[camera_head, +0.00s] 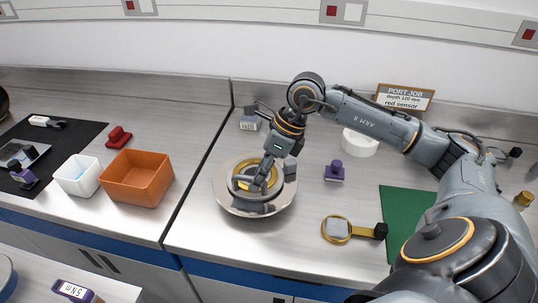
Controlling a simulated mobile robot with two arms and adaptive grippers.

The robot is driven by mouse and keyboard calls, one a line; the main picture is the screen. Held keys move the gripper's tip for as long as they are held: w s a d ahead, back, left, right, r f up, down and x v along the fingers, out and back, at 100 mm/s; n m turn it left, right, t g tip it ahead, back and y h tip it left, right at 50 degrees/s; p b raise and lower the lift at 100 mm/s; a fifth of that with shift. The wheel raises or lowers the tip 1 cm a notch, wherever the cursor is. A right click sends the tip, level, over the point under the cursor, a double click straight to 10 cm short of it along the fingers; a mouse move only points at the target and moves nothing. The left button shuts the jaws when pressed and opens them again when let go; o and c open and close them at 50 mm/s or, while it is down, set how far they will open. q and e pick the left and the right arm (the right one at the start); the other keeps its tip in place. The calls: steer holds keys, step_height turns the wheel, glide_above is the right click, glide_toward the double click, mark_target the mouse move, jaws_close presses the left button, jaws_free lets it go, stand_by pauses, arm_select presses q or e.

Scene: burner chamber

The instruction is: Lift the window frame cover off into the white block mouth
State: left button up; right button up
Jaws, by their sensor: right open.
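My right gripper (262,190) is open and points down over a round silver flange (226,200) on the bench. A gold ring (240,184) shows inside the flange, partly hidden by the fingers. I cannot tell whether the fingers touch it. A gold-rimmed round window frame (325,237) with a grey pane and a black handle lies on the bench to the right of the flange. A white round block (360,148) stands behind, partly covered by my right arm; its mouth cannot be made out. My left gripper is not in view.
A purple knobbed piece (334,173) stands right of the flange. A green mat (397,207) lies further right, partly under my arm. An orange bin (137,182), a white bin (76,180) and a red piece (118,137) stand left. A "PORT JOB" sign (405,97) stands behind.

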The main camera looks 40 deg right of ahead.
steer(key=shift+a+f, duration=0.25)
steer(key=shift+f, duration=0.15)
steer(key=shift+w+a+f, duration=0.1)
steer(key=shift+w+f, duration=0.05)
steer(key=shift+f, duration=0.25)
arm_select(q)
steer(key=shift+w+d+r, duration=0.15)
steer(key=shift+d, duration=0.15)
arm_select(e)
steer(key=shift+c, duration=0.2)
jaws_close()
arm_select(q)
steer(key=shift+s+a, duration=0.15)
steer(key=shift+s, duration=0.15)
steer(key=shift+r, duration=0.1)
arm_select(e)
steer(key=shift+r, duration=0.2)
steer(key=shift+w+r+p, duration=0.1)
steer(key=shift+r+p, duration=0.25)
steer(key=shift+p, duration=0.1)
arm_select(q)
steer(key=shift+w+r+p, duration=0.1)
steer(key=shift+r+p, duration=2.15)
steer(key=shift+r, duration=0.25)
arm_select(e)
steer(key=shift+r, duration=3.65)
